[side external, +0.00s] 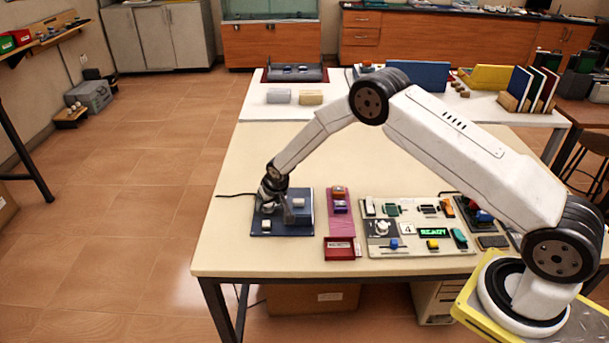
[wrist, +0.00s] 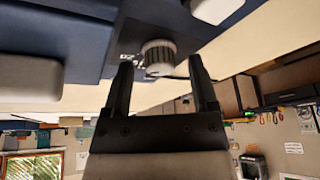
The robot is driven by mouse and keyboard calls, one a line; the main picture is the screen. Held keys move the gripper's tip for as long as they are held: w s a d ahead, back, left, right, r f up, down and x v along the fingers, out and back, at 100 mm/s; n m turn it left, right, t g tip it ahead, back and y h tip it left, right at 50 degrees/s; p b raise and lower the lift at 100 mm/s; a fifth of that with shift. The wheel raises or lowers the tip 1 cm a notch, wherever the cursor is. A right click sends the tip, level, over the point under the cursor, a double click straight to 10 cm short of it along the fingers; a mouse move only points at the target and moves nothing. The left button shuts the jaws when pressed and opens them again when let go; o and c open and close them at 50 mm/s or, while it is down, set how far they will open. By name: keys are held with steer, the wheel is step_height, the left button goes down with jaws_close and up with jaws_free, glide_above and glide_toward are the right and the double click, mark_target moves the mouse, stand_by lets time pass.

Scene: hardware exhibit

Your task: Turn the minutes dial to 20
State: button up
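A ribbed dark knob with a pale cap (wrist: 158,58) sits on a blue panel (wrist: 95,40) in the wrist view; small lettering beside it is not readable. In the side external view my gripper (side external: 282,208) is low over the blue panel (side external: 285,229), at the left of the table. In the wrist view my gripper (wrist: 161,64) is open, one finger on each side of the knob with gaps showing. I cannot tell how deep the fingers reach around it. No legible minutes label or dial reading shows.
A pale block (side external: 299,201) stands on the blue panel. To the right are a pink strip (side external: 342,225), a red tray (side external: 340,249) and a board with a green READY display (side external: 433,232) and a white knob (side external: 382,228). The table's front left is bare.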

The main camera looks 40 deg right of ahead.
steer(key=shift+s, duration=0.1)
steer(key=v, duration=0.7)
steer(key=shift+r, duration=0.4)
steer(key=shift+s, duration=0.1)
stand_by(0.4)
steer(key=s+r, duration=0.4)
steer(key=s, duration=0.5)
steer(key=s+r+n+g, duration=0.1)
steer(key=s+r, duration=0.2)
steer(key=s, duration=0.7)
steer(key=s+d+r+n+g, duration=0.1)
steer(key=s+r, duration=0.3)
steer(key=s, duration=0.6)
steer(key=shift+s+r, duration=0.25)
steer(key=shift+r, duration=0.1)
